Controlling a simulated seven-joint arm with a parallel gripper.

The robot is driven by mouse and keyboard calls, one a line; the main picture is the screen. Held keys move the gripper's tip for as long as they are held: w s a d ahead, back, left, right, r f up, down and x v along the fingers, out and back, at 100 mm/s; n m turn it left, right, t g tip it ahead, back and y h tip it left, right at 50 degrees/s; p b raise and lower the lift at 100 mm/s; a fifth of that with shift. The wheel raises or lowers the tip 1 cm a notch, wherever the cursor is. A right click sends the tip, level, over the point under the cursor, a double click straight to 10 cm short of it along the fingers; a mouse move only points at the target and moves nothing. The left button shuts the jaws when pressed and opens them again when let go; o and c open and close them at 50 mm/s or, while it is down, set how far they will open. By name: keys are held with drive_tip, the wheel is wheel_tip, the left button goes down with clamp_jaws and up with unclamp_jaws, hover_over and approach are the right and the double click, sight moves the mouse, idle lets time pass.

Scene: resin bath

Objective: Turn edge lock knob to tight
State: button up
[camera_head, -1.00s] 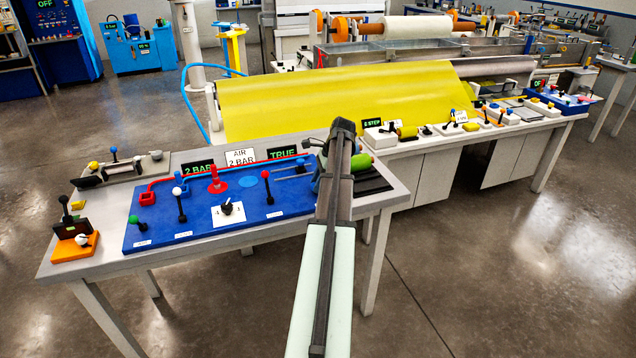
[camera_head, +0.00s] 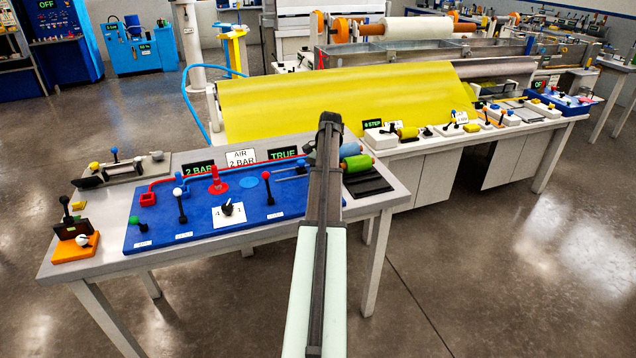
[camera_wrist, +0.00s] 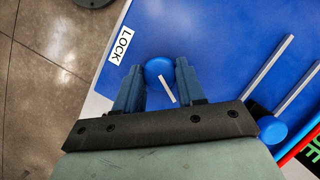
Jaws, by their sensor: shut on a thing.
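The edge lock knob (camera_wrist: 155,67) is a round blue knob with a white pointer line (camera_wrist: 167,90) on the blue panel (camera_wrist: 215,45). The line slants from upper left to lower right in the wrist view. A white LOCK label (camera_wrist: 123,46) lies up and left of the knob. My gripper (camera_wrist: 159,74) has its two blue-grey fingers on either side of the knob, shut on it. In the head view my arm covers the knob and the gripper's fingers.
Two grey bars (camera_wrist: 270,68) and a second blue-topped part (camera_wrist: 271,129) lie right of the knob. In the head view, several levers and a black dial knob (camera_head: 227,209) stand on the panel left of my arm. Green and blue rollers (camera_head: 357,163) sit right of it.

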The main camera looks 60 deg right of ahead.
drive_tip(key=shift+f+n, duration=0.1)
drive_tip(key=shift+n, duration=0.5)
drive_tip(key=o, duration=1)
drive_tip(key=shift+o, duration=0.2)
drive_tip(key=shift+w+d+r, duration=0.1)
drive_tip(key=shift+d+r, duration=0.3)
drive_tip(key=shift+r, duration=0.15)
drive_tip(key=d, duration=1.1)
drive_tip(key=shift+d, duration=0.35)
